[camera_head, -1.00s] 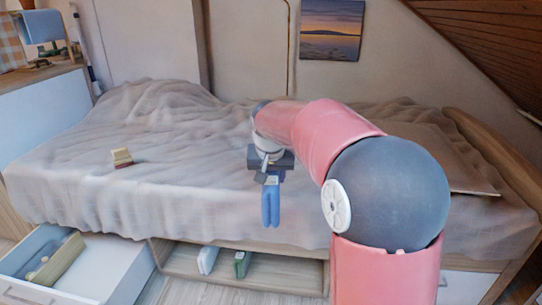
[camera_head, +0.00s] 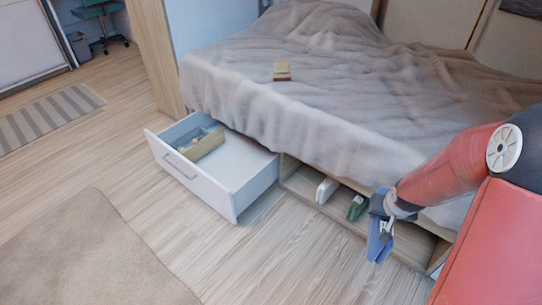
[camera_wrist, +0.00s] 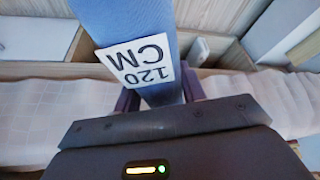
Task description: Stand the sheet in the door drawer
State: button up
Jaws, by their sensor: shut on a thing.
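My gripper (camera_head: 384,204) is at the right in the head view, in front of the bed's lower edge. It is shut on a blue folded sheet (camera_head: 378,242), which hangs down below it. In the wrist view the sheet (camera_wrist: 115,18) runs up between the fingers of my gripper (camera_wrist: 160,98) and bears a white "120 CM" label. A white drawer (camera_head: 217,196) stands pulled out from under the bed, left of my gripper and apart from the sheet. A beige divider box (camera_head: 207,146) lies along its far left part; the right part looks empty.
An open shelf (camera_head: 298,183) right of the drawer holds a white item (camera_head: 326,190) and a green item (camera_head: 357,207). A small yellow-and-brown stack (camera_head: 281,71) lies on the bed (camera_head: 330,110). The wooden floor before the drawer is clear, with a beige rug (camera_head: 90,255) at front left.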

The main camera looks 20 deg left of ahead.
aim_at(233, 177)
jog(key=i+j, duration=0.1)
jog(key=j, duration=0.45)
jog(key=i+j, duration=0.1)
jog(key=j, duration=0.4)
jog(key=i+j, duration=0.1)
jog(key=j, duration=0.45)
jog(key=i+j+z, duration=0.1)
jog(key=j, duration=0.45)
jog(key=i+j, duration=0.1)
jog(key=j, duration=0.45)
jog(key=i+j, duration=0.65)
jog(key=j, duration=0.15)
